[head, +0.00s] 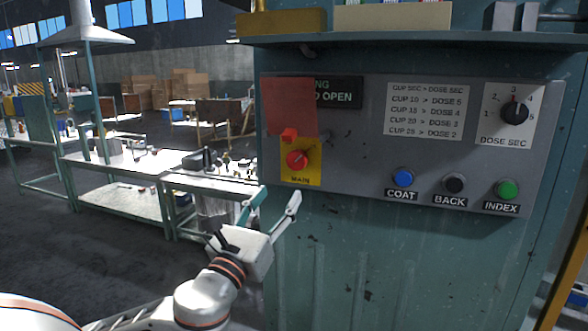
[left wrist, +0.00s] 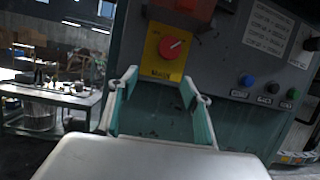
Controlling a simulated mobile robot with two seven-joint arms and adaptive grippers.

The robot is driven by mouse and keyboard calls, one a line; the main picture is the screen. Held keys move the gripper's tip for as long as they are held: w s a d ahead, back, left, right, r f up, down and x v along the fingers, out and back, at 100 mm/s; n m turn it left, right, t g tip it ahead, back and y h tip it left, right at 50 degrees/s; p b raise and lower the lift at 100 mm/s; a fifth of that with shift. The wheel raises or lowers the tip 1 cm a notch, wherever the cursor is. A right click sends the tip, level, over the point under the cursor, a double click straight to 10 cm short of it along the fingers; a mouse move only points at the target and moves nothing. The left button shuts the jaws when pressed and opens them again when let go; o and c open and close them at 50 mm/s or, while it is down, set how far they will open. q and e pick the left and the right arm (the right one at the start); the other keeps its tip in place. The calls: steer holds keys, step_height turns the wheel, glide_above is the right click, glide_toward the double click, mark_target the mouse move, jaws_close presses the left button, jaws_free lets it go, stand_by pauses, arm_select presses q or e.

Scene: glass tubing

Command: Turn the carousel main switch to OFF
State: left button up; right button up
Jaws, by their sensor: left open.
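The main switch (head: 298,159) is a red rotary knob on a yellow plate marked MAIN, at the left end of the grey control panel (head: 345,165). A red tag (head: 291,105) hangs just above it and covers part of a dark sign. In the left wrist view the knob (left wrist: 172,47) shows ahead of and above the fingers, with its pale pointer line tilted up to the right. My left gripper (head: 277,197) is open and empty, below and left of the switch, apart from it. My right gripper is not in view.
Blue COAT (head: 403,177), black BACK (head: 454,183) and green INDEX (head: 507,189) buttons sit right of the switch. A dose dial (head: 515,112) is at upper right. A shelf (head: 420,40) juts out above the panel. Workbenches (head: 120,175) stand behind at left.

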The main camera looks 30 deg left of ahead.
mark_target(295, 162)
arm_select(q)
steer(key=shift+w+r+m+t+h+p, duration=0.25)
steer(key=shift+w+r+m, duration=0.5)
steer(key=shift+w+r, duration=0.95)
steer(key=shift+w+r+m+t+h+p, duration=0.2)
steer(key=shift+w+r+m, duration=0.55)
steer(key=shift+w+r, duration=0.85)
steer(key=shift+w+f, duration=0.25)
steer(key=c, duration=1.1)
